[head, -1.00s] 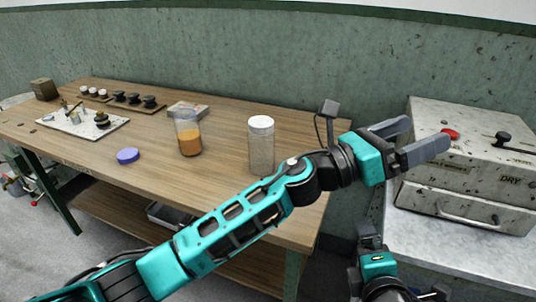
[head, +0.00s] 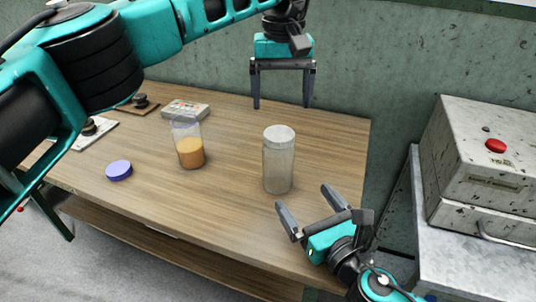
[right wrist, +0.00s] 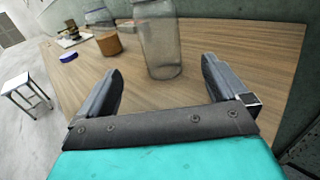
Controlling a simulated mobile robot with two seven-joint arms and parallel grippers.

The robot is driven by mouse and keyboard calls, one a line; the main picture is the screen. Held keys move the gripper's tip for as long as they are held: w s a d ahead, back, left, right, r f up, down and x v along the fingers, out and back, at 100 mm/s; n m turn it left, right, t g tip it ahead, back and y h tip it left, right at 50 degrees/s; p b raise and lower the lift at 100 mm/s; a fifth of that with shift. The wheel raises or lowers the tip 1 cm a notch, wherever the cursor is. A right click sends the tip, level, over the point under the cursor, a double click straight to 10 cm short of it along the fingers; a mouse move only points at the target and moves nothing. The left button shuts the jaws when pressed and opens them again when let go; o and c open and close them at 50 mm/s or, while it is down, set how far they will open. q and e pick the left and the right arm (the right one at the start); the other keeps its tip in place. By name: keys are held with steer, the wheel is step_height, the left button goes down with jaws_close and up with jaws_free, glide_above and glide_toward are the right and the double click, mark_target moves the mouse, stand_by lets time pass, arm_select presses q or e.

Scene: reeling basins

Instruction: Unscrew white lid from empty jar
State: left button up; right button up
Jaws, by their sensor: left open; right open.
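The empty clear jar (head: 278,170) stands upright on the wooden table near its right end. Its white lid (head: 279,135) sits on top. My left gripper (head: 282,105) is open, fingers pointing down, above and behind the lid in the head view, apart from it. My right gripper (head: 307,200) is open at the table's front edge, just short of the jar. In the right wrist view the jar body (right wrist: 160,45) stands beyond and between the two open fingers (right wrist: 160,85), not gripped. The lid is cut off at the top of that view.
A jar with orange contents (head: 190,152) stands left of the empty jar, with a blue-purple lid (head: 119,170) lying beside it. A small box with buttons (head: 186,109) is behind. A grey machine with a red button (head: 496,146) stands at right.

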mark_target(278, 163)
arm_select(q)
steer(key=shift+w+a, duration=0.2)
steer(key=shift+w, duration=0.05)
arm_select(e)
steer(key=shift+w+a, duration=0.15)
steer(key=shift+w, duration=0.1)
arm_select(q)
steer(key=shift+r, duration=0.1)
arm_select(e)
steer(key=shift+w+a, duration=0.15)
steer(key=shift+w, duration=0.1)
arm_select(q)
steer(key=shift+s, duration=0.15)
arm_select(e)
steer(key=x, duration=1.2)
steer(key=c, duration=1.7)
arm_select(q)
steer(key=shift+d+m, duration=0.1)
steer(key=shift+m, duration=0.9)
arm_select(e)
jaws_close()
arm_select(q)
steer(key=shift+m, duration=1.1)
step_height(278, 163, down, 8)
